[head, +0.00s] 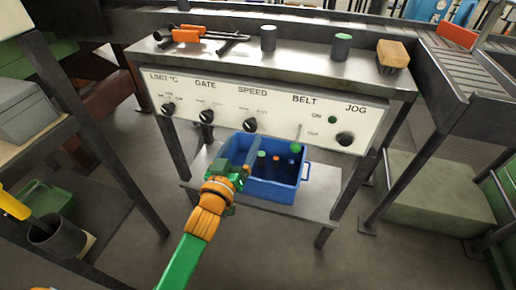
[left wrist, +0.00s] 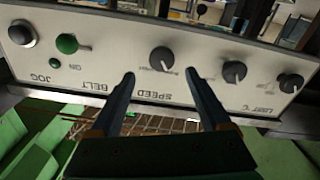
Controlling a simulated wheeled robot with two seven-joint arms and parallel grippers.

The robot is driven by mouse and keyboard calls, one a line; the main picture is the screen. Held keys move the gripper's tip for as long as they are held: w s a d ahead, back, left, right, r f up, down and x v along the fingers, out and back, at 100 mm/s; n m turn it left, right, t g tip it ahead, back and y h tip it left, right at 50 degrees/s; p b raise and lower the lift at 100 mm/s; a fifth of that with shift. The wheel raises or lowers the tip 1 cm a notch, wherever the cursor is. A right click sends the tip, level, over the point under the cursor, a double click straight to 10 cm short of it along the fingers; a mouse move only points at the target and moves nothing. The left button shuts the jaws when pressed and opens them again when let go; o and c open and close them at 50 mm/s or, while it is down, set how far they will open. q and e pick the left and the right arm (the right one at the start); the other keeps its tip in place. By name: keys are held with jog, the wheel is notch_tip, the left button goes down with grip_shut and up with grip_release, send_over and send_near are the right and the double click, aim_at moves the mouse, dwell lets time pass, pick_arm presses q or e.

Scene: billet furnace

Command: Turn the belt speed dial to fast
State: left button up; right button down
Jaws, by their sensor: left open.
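The belt speed dial is the black knob (head: 250,125) under the word SPEED on the white control panel (head: 290,138). Its small scale words and pointer are too small to read surely. My left gripper (head: 243,171) is below the dial in the head view, in front of the panel. In the left wrist view, where the panel appears upside down, the speed dial (left wrist: 162,59) shows between and beyond the two fingertips of my left gripper (left wrist: 160,74). The jaws are open and empty, apart from the dial. My right gripper is out of view.
The gate dial (head: 206,116) and limit dial (head: 167,109) sit left of the speed dial. The belt lever (head: 297,148) and jog button (head: 345,139) are to its right. A blue bin (head: 275,191) stands on the shelf below the panel, close to my gripper.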

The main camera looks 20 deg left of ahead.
aim_at(250, 128)
pick_arm(q)
jog(key=w, duration=0.5)
jog(key=shift+w+f, duration=0.2)
jog(key=shift+w, duration=0.1)
jog(key=shift+w+r, duration=0.1)
jog(key=shift+w, duration=0.15)
grip_shut()
